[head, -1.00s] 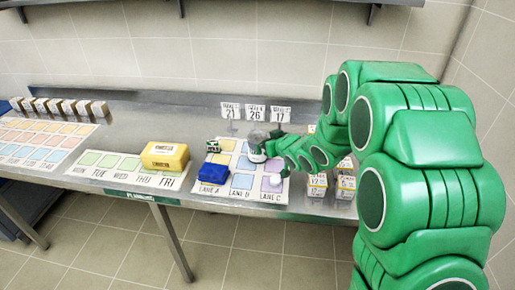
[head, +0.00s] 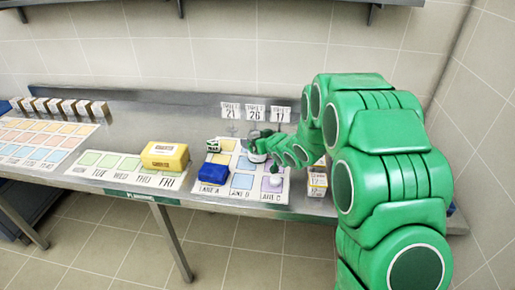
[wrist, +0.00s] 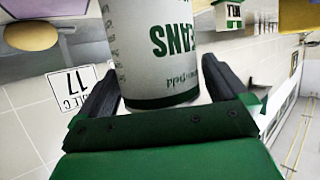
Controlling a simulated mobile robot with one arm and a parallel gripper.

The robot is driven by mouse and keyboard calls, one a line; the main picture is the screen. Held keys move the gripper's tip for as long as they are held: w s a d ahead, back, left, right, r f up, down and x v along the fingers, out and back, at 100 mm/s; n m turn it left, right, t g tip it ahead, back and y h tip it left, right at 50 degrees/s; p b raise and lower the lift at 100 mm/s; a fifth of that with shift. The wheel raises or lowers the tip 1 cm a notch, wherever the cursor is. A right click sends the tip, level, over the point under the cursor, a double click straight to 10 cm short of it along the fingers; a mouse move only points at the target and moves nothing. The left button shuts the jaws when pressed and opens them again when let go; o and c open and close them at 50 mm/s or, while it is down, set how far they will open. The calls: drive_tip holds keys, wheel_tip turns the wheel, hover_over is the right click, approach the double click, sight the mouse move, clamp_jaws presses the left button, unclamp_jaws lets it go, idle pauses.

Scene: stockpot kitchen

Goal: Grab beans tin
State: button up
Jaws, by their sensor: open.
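The beans tin (head: 256,157) is white with green lettering and a green band, and stands on the lane mat near its back. In the wrist view the beans tin (wrist: 155,50) fills the space between my two dark fingers, its lettering upside down in the picture. My gripper (wrist: 160,72) is open, with one finger on each side of the tin. I cannot tell whether either finger touches it. In the head view my gripper (head: 263,144) is at the tin and partly hides it.
A blue box (head: 213,172) and a small green-and-white carton (head: 214,146) stand left of the tin. A white round item (head: 276,181) is in front. A yellow box (head: 165,156) stands further left, small boxes (head: 317,182) at the right. Number signs (head: 255,112) stand behind.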

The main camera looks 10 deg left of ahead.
drive_tip(key=c, duration=1.3)
drive_tip(key=shift+o, duration=0.2)
drive_tip(key=shift+r, duration=0.15)
drive_tip(key=shift+r, duration=0.35)
wheel_tip(320, 180, up, 2)
drive_tip(key=shift+r, duration=0.1)
drive_tip(key=s+d+r, duration=0.2)
drive_tip(key=s+r, duration=0.3)
drive_tip(key=s, duration=0.1)
drive_tip(key=s+d+r, duration=0.2)
drive_tip(key=s+r, duration=0.3)
drive_tip(key=s, duration=0.2)
drive_tip(key=shift+d, duration=0.35)
